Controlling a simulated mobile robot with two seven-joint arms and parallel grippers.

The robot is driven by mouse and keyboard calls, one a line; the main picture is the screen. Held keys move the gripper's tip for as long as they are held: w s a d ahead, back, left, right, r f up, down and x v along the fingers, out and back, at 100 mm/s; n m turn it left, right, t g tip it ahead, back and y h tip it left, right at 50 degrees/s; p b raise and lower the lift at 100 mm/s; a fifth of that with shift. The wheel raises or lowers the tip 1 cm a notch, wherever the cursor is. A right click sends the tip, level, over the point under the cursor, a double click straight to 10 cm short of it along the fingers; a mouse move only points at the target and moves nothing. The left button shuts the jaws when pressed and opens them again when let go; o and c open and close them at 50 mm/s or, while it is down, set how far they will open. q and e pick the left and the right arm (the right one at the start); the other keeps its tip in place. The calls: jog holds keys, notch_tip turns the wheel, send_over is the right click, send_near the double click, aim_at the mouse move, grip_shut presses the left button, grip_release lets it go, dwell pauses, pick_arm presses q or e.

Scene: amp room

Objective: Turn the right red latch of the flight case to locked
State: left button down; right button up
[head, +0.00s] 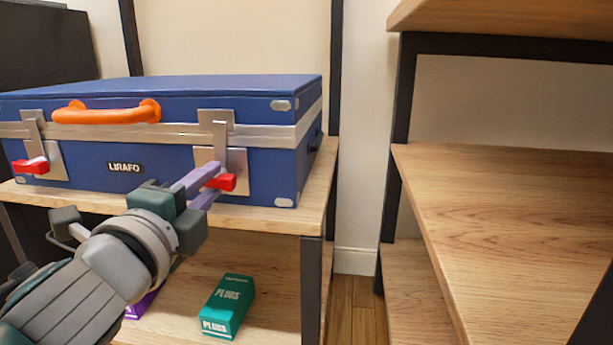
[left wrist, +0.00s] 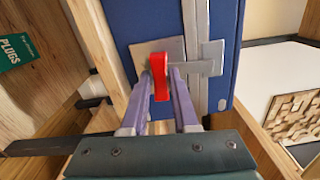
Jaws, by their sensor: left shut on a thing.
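The blue flight case (head: 150,158) lies shut on a wooden shelf, its front towards me. Its right red latch (head: 227,182) is on a metal plate at the right of the front, its red handle roughly level in the head view. My left gripper (head: 214,179) is shut on this red latch, purple fingers on either side of it. The left wrist view shows the red latch (left wrist: 160,78) between the fingertips (left wrist: 162,82). The fingers hide part of the latch in the head view. My right gripper is not in view.
The left red latch (head: 30,165) and an orange handle (head: 107,112) are on the case front. A green PLUGS box (head: 228,305) stands on the lower shelf, with a purple box (head: 143,303) partly behind my arm. The wooden shelves (head: 500,190) at the right are bare.

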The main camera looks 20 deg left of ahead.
pick_arm(q)
jog(key=shift+n, duration=0.6)
jog(key=c, duration=0.7)
grip_release()
jog(key=v, duration=1)
jog(key=shift+d+p, duration=0.1)
jog(key=shift+p, duration=0.25)
jog(key=shift+w, duration=0.1)
